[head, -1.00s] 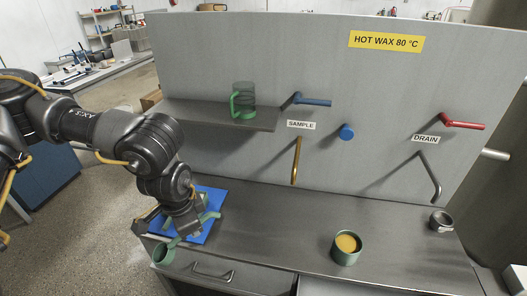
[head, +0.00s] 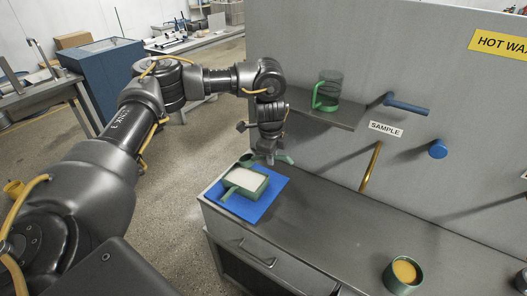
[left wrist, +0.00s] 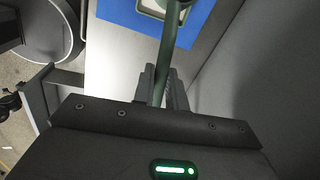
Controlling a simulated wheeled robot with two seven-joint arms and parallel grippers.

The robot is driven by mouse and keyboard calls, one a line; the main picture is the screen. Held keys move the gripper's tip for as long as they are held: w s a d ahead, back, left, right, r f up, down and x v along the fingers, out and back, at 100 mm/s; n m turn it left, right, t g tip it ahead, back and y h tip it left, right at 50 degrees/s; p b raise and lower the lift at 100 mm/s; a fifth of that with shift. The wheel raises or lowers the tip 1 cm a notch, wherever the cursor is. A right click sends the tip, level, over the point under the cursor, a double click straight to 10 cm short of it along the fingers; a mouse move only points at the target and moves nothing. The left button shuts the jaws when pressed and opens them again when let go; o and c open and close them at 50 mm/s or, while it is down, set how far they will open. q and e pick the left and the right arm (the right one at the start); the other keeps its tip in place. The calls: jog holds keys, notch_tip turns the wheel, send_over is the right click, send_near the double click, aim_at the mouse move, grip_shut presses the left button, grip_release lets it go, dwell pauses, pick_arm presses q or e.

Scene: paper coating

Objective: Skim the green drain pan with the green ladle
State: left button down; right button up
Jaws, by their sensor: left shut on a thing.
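The green drain pan (head: 256,193) sits on a blue mat (head: 272,196) at the counter's left end, with whitish material filling it. My left gripper (head: 269,156) is just beyond the pan's far side, shut on the handle of the green ladle (head: 284,158). The ladle's cup shows left of the gripper, near the pan's far edge; I cannot tell if it touches the pan. In the left wrist view, the green ladle handle (left wrist: 164,60) runs between the fingers (left wrist: 160,82), with part of the pan (left wrist: 150,9) at the top. My right gripper is out of view.
A green-handled clear jug (head: 329,92) stands on the wall shelf (head: 318,115). A green cup of amber liquid (head: 390,281) stands at the front right. A blue handle (head: 407,105) and a brass pipe (head: 371,165) project from the panel. The counter's middle is clear.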

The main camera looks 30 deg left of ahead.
pick_arm(q)
jog(key=w+a+f+m+b, duration=0.1)
jog(key=a+f+b, duration=0.2)
jog(key=f+b, duration=0.3)
jog(key=shift+a+f, duration=0.35)
jog(key=shift+f, duration=0.05)
dwell(0.4)
jog(key=shift+f, duration=0.25)
jog(key=shift+f+b, duration=0.3)
jog(key=shift+f, duration=0.95)
jog(key=shift+f, duration=0.2)
dwell(0.7)
jog(key=shift+f+p, duration=0.2)
jog(key=shift+p, duration=0.2)
dwell(0.9)
jog(key=shift+f+p, duration=0.4)
dwell(1.4)
